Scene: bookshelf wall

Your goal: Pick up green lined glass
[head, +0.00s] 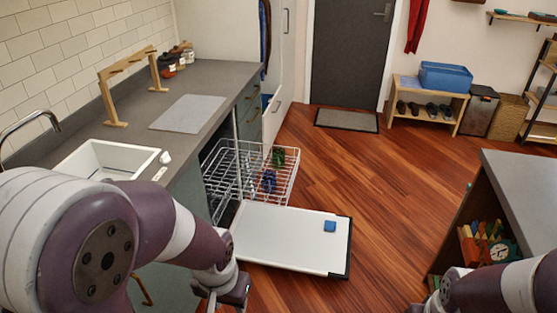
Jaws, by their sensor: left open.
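A small green item (278,157), which may be the green lined glass, stands in the white wire dishwasher rack (222,160), toward its back right. It is too small to make out any lines on it. A blue item (269,180) is in the same rack, nearer to me. My left gripper (228,297) is open, low at the bottom of the view, in front of the rack and apart from both items. It is partly cut off by the picture's lower edge. My right arm shows at the bottom right, but its gripper is out of view.
The dishwasher door (285,245) is folded down, with a small blue block (330,226) on it. The counter (205,85) with a sink (105,160) and a wooden rack (128,85) runs along the left. A grey-topped bookshelf unit (525,180) stands at right. The wooden floor between is clear.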

